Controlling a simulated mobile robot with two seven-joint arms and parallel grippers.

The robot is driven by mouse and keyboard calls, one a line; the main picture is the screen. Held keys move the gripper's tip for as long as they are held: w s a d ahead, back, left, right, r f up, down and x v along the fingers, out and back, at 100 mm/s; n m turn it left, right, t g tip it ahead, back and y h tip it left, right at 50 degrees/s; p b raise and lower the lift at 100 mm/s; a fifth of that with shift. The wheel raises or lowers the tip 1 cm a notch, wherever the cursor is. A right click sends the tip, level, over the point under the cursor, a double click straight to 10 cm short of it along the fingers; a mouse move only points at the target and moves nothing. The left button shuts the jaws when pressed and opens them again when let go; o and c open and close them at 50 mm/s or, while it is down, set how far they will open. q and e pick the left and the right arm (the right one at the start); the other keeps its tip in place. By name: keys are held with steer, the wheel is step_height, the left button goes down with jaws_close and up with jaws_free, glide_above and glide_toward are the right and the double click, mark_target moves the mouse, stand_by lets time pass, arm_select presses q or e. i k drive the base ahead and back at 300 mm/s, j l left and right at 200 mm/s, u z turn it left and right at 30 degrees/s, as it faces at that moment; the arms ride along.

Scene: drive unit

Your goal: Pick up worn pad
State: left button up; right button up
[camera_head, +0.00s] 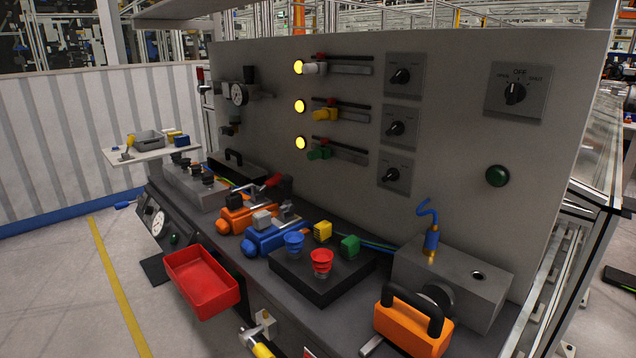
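No thing in view is clearly marked as the worn pad. A blue cup-shaped pad (294,243) and a red cup-shaped pad (321,261) stand upright on a black block (318,290) on the bench. Several small black cup-shaped parts (196,172) stand on a grey block (190,188) at the far left of the bench. Wear on any of them is too small to tell. Neither of my grippers is in view.
A red tray (203,279) hangs at the bench's front and looks empty. Orange (247,216) and blue (272,236) clamp-like units stand left of the black block. An orange handled block (412,324) and a grey block (455,283) stand right. A panel with knobs rises behind.

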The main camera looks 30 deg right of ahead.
mark_target(261, 220)
steer(key=l, duration=0.5)
steer(key=k+l, duration=0.15)
steer(key=l, duration=0.85)
steer(key=k+l, duration=0.15)
steer(key=l, duration=0.3)
steer(key=k+l+z, duration=0.15)
steer(key=k+z, duration=0.15)
steer(key=k, duration=0.35)
steer(key=z, duration=1.7)
steer(key=j+z, duration=0.3)
steer(key=k+j+z, duration=0.15)
steer(key=j+z, duration=0.15)
steer(key=j, duration=0.15)
steer(key=k+j+z, duration=0.15)
steer(key=j+z, duration=0.15)
steer(key=k+j, duration=0.15)
steer(key=j, duration=0.25)
steer(key=k+j, duration=0.2)
steer(key=j, duration=0.2)
steer(key=k+j, duration=0.15)
steer(key=j, duration=0.25)
steer(key=k+j, duration=0.15)
steer(key=j, duration=0.25)
steer(key=k+j, duration=0.2)
steer(key=j, duration=0.2)
